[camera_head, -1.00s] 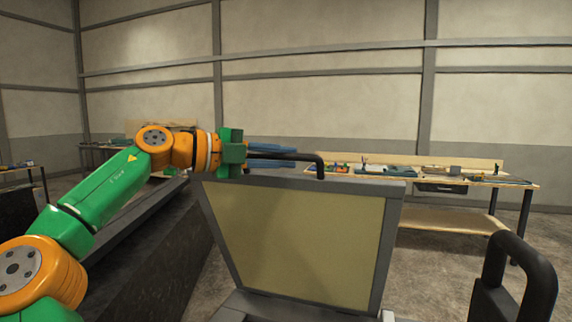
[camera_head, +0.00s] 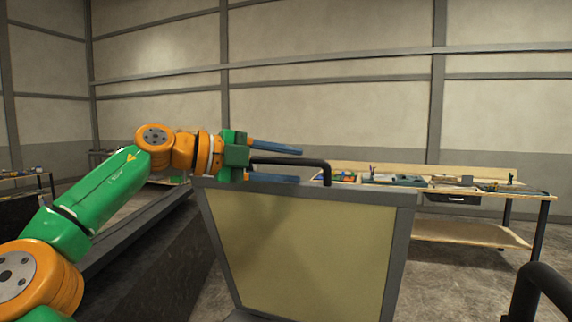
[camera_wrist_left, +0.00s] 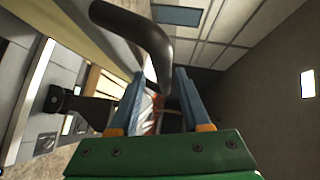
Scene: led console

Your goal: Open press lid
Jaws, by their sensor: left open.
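The press lid (camera_head: 305,245) stands raised and near upright in the head view, a yellowish panel in a grey frame. A black bar handle (camera_head: 318,163) runs along its top edge. My left gripper (camera_head: 299,165) is at this handle with its blue fingers spread apart, one above the bar and one below it in the picture. In the left wrist view the handle (camera_wrist_left: 136,22) curves down to between the two fingers. The fingers are not closed on it, and I cannot tell if they touch it. My right gripper is out of view.
A dark, long low structure (camera_head: 150,260) lies left of the lid. A workbench (camera_head: 470,185) with several tools and parts stands behind on the right. Another black bar (camera_head: 540,285) rises at the lower right corner. Bare floor shows between lid and bench.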

